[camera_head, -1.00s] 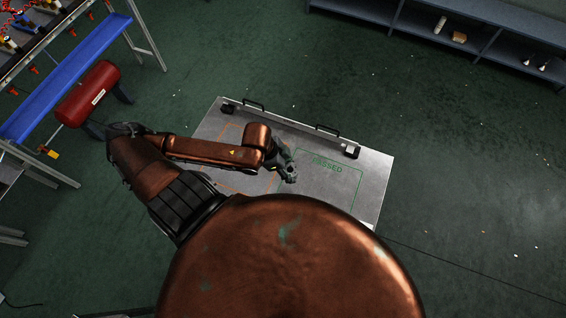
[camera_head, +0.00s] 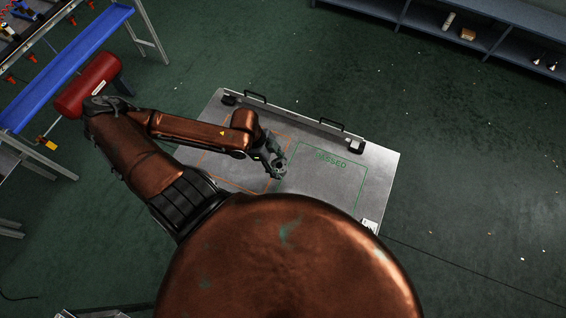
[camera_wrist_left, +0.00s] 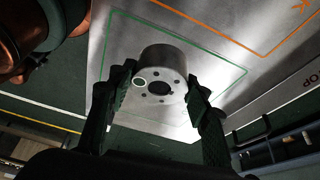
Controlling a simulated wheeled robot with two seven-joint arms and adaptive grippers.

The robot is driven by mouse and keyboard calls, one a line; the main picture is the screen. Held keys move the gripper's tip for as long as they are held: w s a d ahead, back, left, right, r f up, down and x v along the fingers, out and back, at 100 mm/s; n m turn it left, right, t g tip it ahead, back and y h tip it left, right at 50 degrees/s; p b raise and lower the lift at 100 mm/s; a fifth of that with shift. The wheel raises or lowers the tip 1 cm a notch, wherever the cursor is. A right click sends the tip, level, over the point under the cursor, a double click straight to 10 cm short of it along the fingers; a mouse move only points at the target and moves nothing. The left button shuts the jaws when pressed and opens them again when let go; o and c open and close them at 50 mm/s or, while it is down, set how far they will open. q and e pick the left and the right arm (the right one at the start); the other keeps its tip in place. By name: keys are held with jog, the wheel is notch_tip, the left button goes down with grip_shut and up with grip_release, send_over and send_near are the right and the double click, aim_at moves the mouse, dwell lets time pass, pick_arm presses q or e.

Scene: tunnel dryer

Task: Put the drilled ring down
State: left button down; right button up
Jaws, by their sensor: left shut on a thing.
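My left gripper (camera_head: 277,167) is over the metal table (camera_head: 310,180), near the gap between the orange outline (camera_head: 210,165) and the green outline (camera_head: 365,190). In the left wrist view the drilled ring (camera_wrist_left: 165,62), a grey metal ring with a centre bore and several small holes in its face, sits between the two fingers of the gripper (camera_wrist_left: 161,78). The gripper is shut on it. The table with the green outline shows behind the ring; whether they touch I cannot tell. My right gripper is not in view.
A raised bar with two black handles (camera_head: 330,125) runs along the table's far edge. A red tank (camera_head: 88,85) and blue trough (camera_head: 60,70) stand at left. A shelf (camera_head: 480,40) with small items is at top right. The green-outlined area shows no objects in the head view.

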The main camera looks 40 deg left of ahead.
pick_arm(q)
jog(key=w+a+f, duration=0.2)
jog(key=w+f, duration=0.3)
jog(key=shift+a+f, duration=0.15)
jog(key=shift+a, duration=0.25)
jog(key=shift+w+a+f+b, duration=0.2)
jog(key=shift+w+f+b, duration=0.1)
jog(key=shift+w+f, duration=0.15)
notch_tip(320, 180, down, 3)
jog(key=shift+a+f, duration=0.1)
jog(key=shift+f, duration=0.1)
jog(key=c, duration=1.4)
grip_release()
jog(key=shift+s, duration=0.1)
jog(key=o, duration=0.4)
